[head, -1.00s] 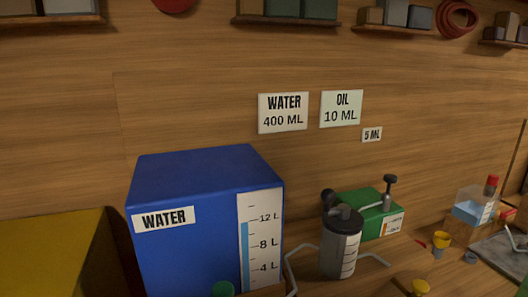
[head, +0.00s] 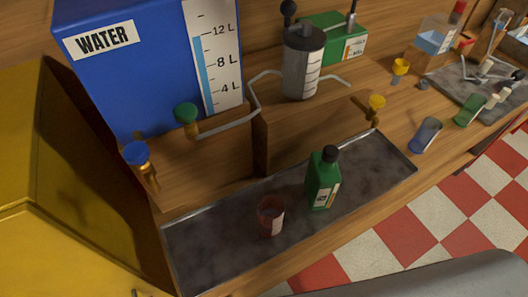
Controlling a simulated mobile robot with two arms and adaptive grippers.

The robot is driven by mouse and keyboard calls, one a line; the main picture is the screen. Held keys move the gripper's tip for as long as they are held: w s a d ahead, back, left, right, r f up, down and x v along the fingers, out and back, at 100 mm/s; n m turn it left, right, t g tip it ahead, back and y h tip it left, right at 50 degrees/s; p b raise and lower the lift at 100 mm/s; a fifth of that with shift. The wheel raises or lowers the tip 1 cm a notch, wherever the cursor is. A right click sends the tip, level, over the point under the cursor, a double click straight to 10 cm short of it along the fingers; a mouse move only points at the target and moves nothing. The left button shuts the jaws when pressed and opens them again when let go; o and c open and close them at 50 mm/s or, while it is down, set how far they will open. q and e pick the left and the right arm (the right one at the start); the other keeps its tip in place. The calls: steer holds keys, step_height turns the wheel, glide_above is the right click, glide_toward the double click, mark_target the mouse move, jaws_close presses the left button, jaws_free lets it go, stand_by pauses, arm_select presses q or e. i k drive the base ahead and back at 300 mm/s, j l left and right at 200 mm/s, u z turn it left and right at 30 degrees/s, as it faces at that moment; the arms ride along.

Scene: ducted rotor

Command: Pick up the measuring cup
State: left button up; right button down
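A small dark red cup (head: 269,217) with a pale marked patch stands upright in the metal tray. A blue cup (head: 426,136) with a pale patch and a green cup (head: 468,110) are on the wooden counter to the right of the tray. I cannot tell for sure which of these is the measuring cup. A larger grey vessel (head: 303,67) with a graduated scale and dark lid stands behind the tray. Neither of my grippers shows in the head view.
A green bottle (head: 322,181) stands in the metal tray (head: 215,257) near the red cup. A blue water tank (head: 150,55) with taps is behind it. A yellow cabinet (head: 60,190) is at left. Checkered floor (head: 400,235) is at front right.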

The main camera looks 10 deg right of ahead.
mark_target(271, 209)
steer(key=k+j+z, duration=0.15)
steer(key=j, duration=0.25)
steer(key=j+z, duration=0.15)
steer(key=j, duration=0.25)
steer(key=k+j+z, duration=0.15)
steer(key=j, duration=0.3)
steer(key=j+z, duration=0.2)
steer(key=j, duration=0.2)
steer(key=j+z, duration=0.1)
steer(key=j, duration=0.2)
